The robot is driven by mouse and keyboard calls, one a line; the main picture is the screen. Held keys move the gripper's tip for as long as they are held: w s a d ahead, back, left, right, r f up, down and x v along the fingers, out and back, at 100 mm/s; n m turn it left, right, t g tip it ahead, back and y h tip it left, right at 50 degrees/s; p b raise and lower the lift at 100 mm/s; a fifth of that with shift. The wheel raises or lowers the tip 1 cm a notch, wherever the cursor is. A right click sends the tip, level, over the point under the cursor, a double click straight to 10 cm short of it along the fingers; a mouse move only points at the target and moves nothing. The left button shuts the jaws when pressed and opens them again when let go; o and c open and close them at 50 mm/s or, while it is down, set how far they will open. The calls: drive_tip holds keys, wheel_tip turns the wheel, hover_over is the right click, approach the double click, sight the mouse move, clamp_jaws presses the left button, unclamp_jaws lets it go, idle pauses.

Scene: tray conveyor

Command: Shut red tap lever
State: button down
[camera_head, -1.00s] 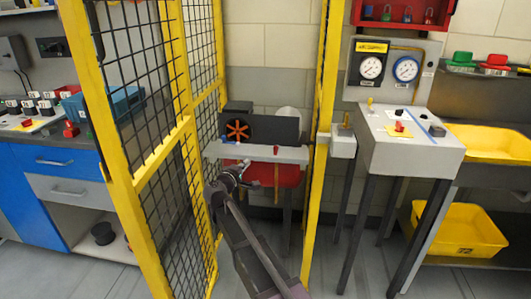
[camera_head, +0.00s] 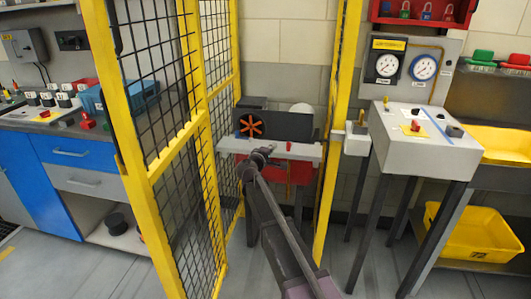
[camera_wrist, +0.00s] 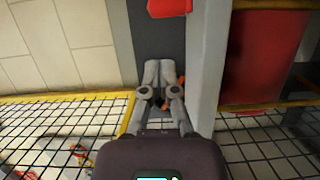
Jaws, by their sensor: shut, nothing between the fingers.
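A small red lever-like piece (camera_head: 289,146) stands on the grey ledge (camera_head: 308,152) behind the yellow mesh guard. It is probably the red tap lever. My gripper (camera_head: 262,153) is in front of the ledge, a little left of this red piece. In the wrist view my gripper (camera_wrist: 160,66) has its fingertips together with nothing held. A red block (camera_wrist: 168,8), likely the same lever, shows at the top edge, beyond the fingertips and apart from them. It is cut off there, so its full shape is hidden. Orange bits show behind the fingers.
Yellow mesh guard panels (camera_head: 205,140) stand left of my arm and a yellow post (camera_head: 332,150) right of it. An orange handwheel (camera_head: 250,124) is just above my gripper. A control stand (camera_head: 425,145) with gauges stands at the right.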

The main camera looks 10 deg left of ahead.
sight(289, 143)
drive_tip(key=shift+w+d, duration=0.3)
drive_tip(key=shift+d, duration=0.55)
drive_tip(key=shift+w+d, duration=0.3)
drive_tip(key=shift+d, duration=0.5)
drive_tip(key=shift+s+a, duration=0.1)
drive_tip(key=shift+a, duration=0.05)
